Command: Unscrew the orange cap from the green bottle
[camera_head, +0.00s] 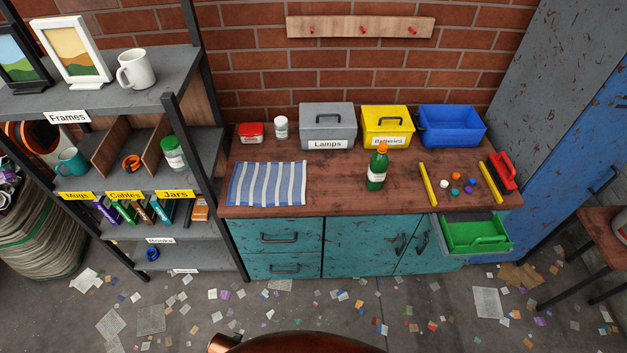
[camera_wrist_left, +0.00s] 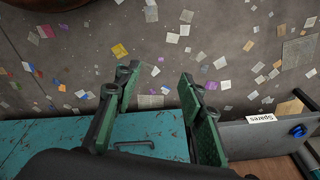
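The green bottle (camera_head: 377,171) stands upright on the wooden worktop, a little right of the middle in the head view. The orange cap (camera_head: 382,148) sits on top of its neck. A pale label is on the bottle's front. My left gripper (camera_wrist_left: 158,85) shows in the left wrist view with its two green-padded fingers apart and nothing between them. It hangs over the floor in front of the teal cabinet, away from the bottle. Neither gripper shows in the head view. The bottle is not in the left wrist view.
Behind the bottle stand a grey Lamps box (camera_head: 328,130), a yellow Batteries box (camera_head: 387,128) and a blue bin (camera_head: 451,127). A striped cloth (camera_head: 267,184) lies left. Yellow bars (camera_head: 428,184) and small caps lie right. A drawer with a green tray (camera_head: 476,234) is open.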

